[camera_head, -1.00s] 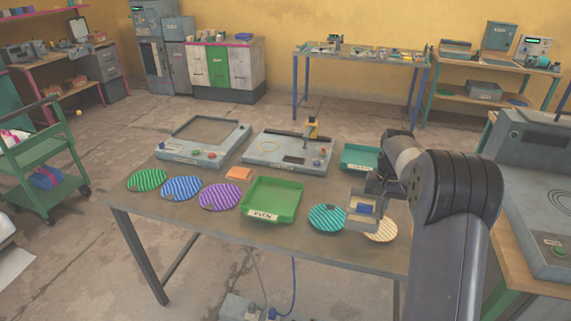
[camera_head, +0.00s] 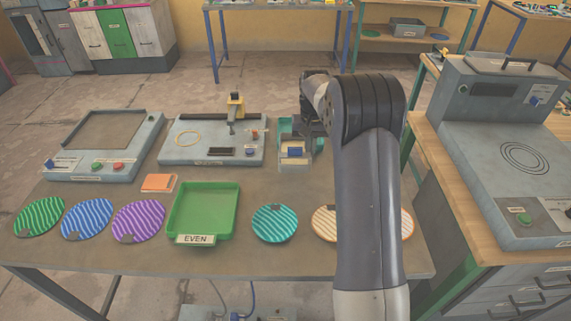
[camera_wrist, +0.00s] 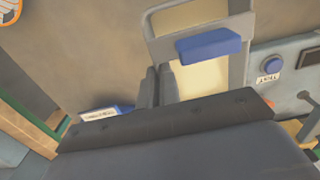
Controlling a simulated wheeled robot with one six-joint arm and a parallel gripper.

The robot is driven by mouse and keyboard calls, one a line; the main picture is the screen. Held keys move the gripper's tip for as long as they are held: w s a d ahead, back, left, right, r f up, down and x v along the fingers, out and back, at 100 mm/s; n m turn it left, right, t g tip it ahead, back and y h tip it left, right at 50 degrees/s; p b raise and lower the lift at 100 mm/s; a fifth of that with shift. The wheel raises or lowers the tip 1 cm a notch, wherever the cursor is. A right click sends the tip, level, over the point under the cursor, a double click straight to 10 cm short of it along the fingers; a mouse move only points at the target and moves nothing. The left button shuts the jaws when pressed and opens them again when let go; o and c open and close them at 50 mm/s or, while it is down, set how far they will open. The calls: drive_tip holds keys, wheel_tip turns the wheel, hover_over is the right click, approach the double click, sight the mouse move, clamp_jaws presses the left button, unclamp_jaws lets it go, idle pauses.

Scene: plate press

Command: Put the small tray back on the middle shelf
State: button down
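The small tray (camera_head: 294,161) is grey with a pale floor and a blue block (camera_head: 295,151) at its near side. It also fills the upper middle of the wrist view (camera_wrist: 240,50). My gripper (camera_wrist: 157,85) has its two dark fingers close together at the tray's side wall, apparently shut on it; the contact is partly hidden. In the head view the tray hangs above the table, in front of a teal tray (camera_head: 285,125) that it partly covers. I cannot tell which surface is the middle shelf.
A grey device (camera_head: 180,150) stands close left of the small tray. A green tray marked EVEN (camera_head: 175,215), a teal disc (camera_head: 275,222) and other striped discs lie along the front. A large press (camera_head: 490,150) stands on the right bench. A shelved bench (camera_head: 385,42) is at the back.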

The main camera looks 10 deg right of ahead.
wheel_tip(320, 180, down, 8)
drive_tip(key=shift+f+p, duration=0.25)
drive_tip(key=shift+p, duration=0.15)
drive_tip(key=c, duration=1.6)
unclamp_jaws()
drive_tip(key=shift+f, duration=0.15)
drive_tip(key=shift+c, duration=0.2)
